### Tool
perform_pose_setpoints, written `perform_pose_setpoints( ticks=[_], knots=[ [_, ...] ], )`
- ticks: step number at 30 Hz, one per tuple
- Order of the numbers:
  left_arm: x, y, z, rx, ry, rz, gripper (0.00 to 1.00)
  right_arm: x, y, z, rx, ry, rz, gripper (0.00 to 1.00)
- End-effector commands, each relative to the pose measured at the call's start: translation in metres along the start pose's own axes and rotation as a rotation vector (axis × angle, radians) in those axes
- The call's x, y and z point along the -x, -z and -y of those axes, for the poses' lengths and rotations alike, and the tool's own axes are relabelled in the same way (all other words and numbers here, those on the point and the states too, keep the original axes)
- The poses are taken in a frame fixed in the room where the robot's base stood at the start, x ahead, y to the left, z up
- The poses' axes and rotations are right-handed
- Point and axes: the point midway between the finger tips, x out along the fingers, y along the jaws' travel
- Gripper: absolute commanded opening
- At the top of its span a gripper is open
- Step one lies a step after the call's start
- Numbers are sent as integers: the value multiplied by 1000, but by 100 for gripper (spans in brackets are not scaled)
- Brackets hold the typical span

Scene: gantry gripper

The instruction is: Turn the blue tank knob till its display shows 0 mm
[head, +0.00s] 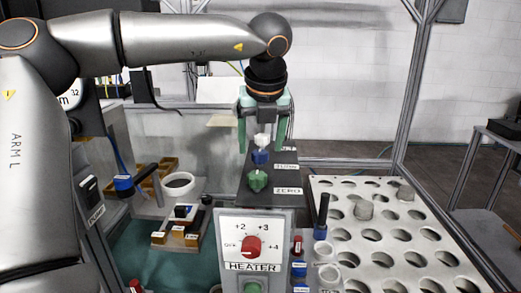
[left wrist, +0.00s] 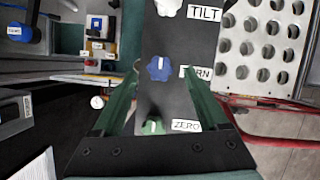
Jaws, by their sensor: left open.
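My left gripper (head: 262,148) is open, its green fingers pointing down over the dark panel. A blue knob (head: 260,157) lies below and between the fingers, with a visible gap on both sides in the left wrist view (left wrist: 158,68). A white pointer line marks its top. Its label (left wrist: 196,73) is partly covered by the right finger and seems to read TURN. A display (head: 69,99) at the left is mostly hidden by my arm; only "m" and "32" show, so its full reading is unclear. My right gripper is not in view.
A green knob (head: 257,180) beside ZERO and a white knob (left wrist: 168,7) beside TILT flank the blue one. A red heater dial (head: 252,247) is in front. A blue part with a black handle (head: 123,184) is left. A holed white rack (head: 345,215) is right.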

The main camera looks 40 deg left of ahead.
Motion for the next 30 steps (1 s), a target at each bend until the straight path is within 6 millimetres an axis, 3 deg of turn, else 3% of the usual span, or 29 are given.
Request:
perform_pose_setpoints(
  ticks=[6,15,30],
  knots=[
    [-20,0,0,-1,0,-1,76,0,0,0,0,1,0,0],
    [-22,0,0,0,0,0,76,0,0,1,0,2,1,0],
    [-21,0,0,0,0,0,21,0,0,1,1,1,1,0]
  ],
)
